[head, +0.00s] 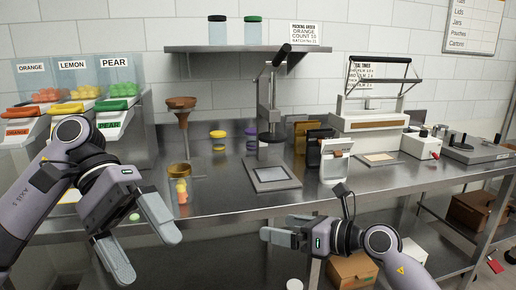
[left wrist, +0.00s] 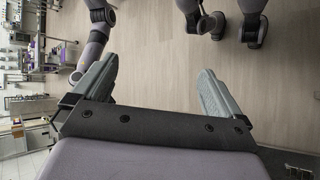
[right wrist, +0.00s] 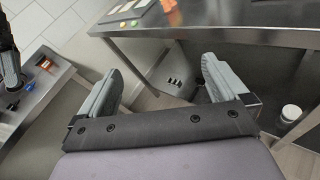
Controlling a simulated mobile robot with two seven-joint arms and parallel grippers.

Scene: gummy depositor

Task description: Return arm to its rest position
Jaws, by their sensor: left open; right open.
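My left gripper (head: 140,246) is open and empty in front of the table's front edge at the left. Its two fingers also show wide apart in the left wrist view (left wrist: 158,85), with only floor between them. My right gripper (head: 285,228) is at the lower middle of the head view, in front of the table's edge, with nothing visible in it. In the right wrist view its fingers (right wrist: 160,85) are spread apart and nothing is between them. Neither gripper visibly touches anything.
The steel table (head: 225,198) runs across the view. Dispensers labelled orange, lemon and pear stand at the left. A funnel (head: 181,104), a press (head: 270,120) and a sealer (head: 368,118) stand along the table. A cardboard box (head: 352,270) sits below it.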

